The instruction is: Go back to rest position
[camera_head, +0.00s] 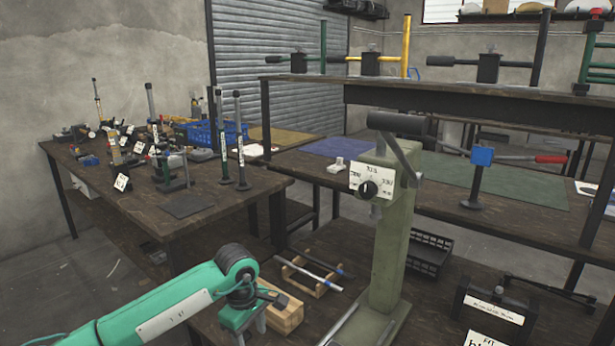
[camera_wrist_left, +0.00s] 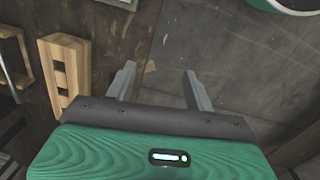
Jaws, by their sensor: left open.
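My left gripper (camera_head: 252,326) is at the end of the green arm that comes in from the lower left in the head view. In the left wrist view its two grey fingers (camera_wrist_left: 158,84) are apart with nothing between them. Beyond the fingers are the dark table surface and the grey floor. A wooden block (camera_head: 284,314) lies just right of the gripper in the head view, apart from the fingers. The block also shows in the left wrist view (camera_wrist_left: 62,70), left of the fingers. My right gripper does not show.
A green press (camera_head: 388,235) with a dial stands right of the gripper. A wooden rack (camera_head: 312,278) with rods lies behind the block. A black bin (camera_head: 430,254) and a labelled black holder (camera_head: 496,308) are at right. A cluttered table (camera_head: 220,205) stands at left; open floor is nearer.

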